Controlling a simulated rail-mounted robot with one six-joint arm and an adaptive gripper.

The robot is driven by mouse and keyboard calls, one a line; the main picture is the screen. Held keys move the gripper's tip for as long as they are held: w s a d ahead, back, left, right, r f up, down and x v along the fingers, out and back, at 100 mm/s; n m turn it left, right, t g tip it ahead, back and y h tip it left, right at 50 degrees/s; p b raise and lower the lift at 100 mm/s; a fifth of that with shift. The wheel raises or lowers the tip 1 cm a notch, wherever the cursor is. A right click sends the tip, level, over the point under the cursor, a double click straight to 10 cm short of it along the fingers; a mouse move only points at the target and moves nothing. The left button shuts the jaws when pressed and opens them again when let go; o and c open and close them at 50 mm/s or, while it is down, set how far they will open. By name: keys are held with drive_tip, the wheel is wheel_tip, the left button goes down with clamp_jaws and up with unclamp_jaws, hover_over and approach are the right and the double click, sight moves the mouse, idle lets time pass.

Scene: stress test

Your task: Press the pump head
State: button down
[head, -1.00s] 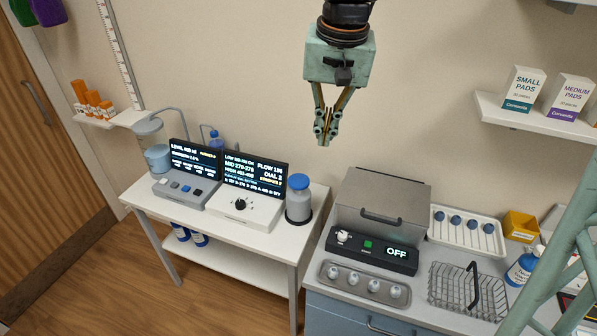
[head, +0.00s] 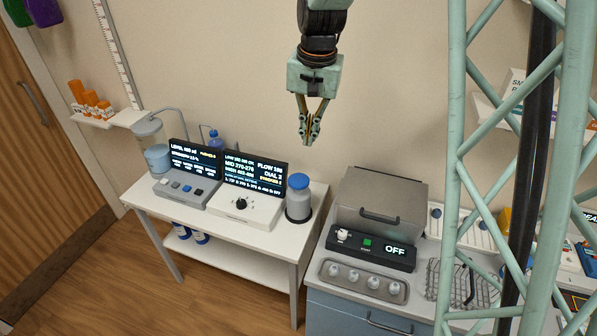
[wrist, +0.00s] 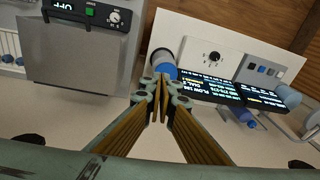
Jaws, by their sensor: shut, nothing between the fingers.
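My gripper (head: 308,135) points downward in the air in front of the wall, with its fingertips together and nothing between them. In the wrist view its closed fingertips (wrist: 158,88) are in the middle. A blue bottle with a small pump top (head: 215,139) stands behind the two dark screens on the white table, to the left of and below my gripper. Its lower part is hidden by the screens. A blue piece in the wrist view (wrist: 244,116) seems to be this bottle. My gripper is clearly apart from it.
A grey jar with a blue lid (head: 299,197) stands at the right end of the white table (head: 268,240). A grey lidded box (head: 381,208) and a console reading OFF (head: 371,248) sit on the counter. My green lattice structure hides much of the right side.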

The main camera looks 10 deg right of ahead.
drive_tip(key=p, duration=0.2)
hover_over(299, 179)
drive_tip(key=s, duration=0.3)
wheel_tip(299, 179, down, 6)
drive_tip(key=shift+w+d+f+m, duration=0.15)
drive_tip(key=shift+w+f+m, duration=0.45)
drive_tip(key=shift+w, duration=0.05)
drive_tip(key=shift+f, duration=0.15)
drive_tip(key=shift+w+f+p, duration=0.2)
drive_tip(key=shift+f+p, duration=0.05)
drive_tip(key=shift+f, duration=2)
drive_tip(key=shift+w+f+p, duration=0.25)
drive_tip(key=shift+f+p, duration=0.05)
drive_tip(key=shift+f, duration=1.95)
drive_tip(key=shift+w+f+p, duration=0.2)
drive_tip(key=shift+f+p, duration=0.05)
drive_tip(key=shift+f, duration=2)
drive_tip(key=shift+f, duration=0.1)
